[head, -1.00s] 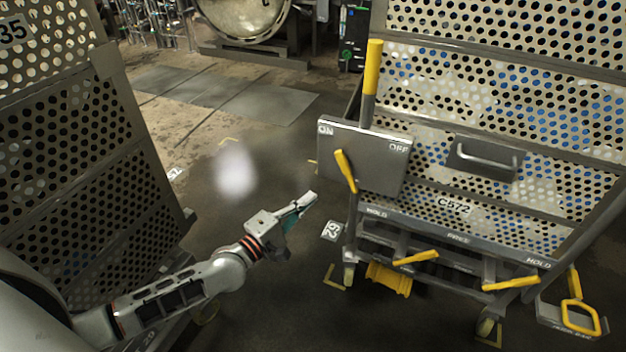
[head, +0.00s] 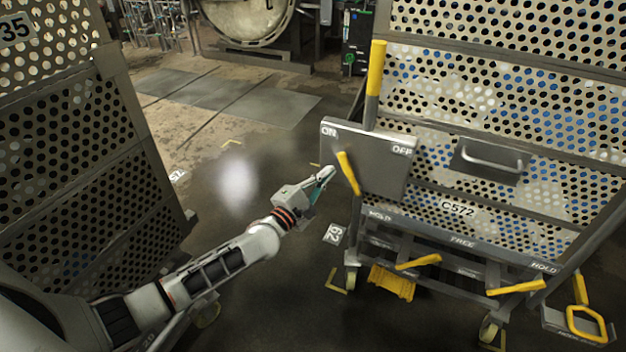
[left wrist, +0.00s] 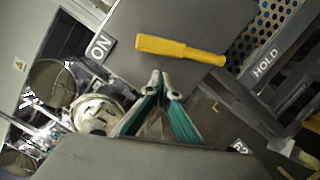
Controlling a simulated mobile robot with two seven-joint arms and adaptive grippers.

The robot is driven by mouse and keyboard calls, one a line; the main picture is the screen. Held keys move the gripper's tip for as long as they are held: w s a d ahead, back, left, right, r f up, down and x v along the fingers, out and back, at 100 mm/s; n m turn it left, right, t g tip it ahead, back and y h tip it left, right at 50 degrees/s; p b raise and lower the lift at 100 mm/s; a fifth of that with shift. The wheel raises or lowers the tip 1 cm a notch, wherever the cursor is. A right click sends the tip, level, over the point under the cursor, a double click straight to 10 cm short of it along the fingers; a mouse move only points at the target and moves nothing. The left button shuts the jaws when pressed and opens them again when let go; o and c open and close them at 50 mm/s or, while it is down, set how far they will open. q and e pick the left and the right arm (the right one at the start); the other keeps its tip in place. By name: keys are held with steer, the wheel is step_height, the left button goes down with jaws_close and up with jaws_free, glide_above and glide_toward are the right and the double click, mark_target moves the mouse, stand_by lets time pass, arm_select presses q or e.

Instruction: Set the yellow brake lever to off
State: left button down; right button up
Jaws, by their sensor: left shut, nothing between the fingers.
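The yellow brake lever (head: 349,173) sits on a grey plate (head: 385,160) marked ON at its left and OFF at its right. The plate is on the perforated cart C572. The lever leans up to the left, its upper end on the ON side. In the left wrist view the lever (left wrist: 180,49) lies across the plate, beyond the fingertips. My left gripper (head: 328,172) is shut and empty, just left of the lever, with a small gap showing between them in the wrist view. My right gripper is not in view.
A tall yellow handle (head: 375,68) rises behind the plate. Yellow pedals (head: 418,261) marked HOLD and FREE sit low on the cart. Another perforated cart (head: 90,170) stands at the left. Open floor (head: 250,130) lies between the carts.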

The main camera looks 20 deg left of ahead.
arm_select(q)
steer(key=shift+d+r, duration=0.7)
steer(key=shift+d, duration=0.1)
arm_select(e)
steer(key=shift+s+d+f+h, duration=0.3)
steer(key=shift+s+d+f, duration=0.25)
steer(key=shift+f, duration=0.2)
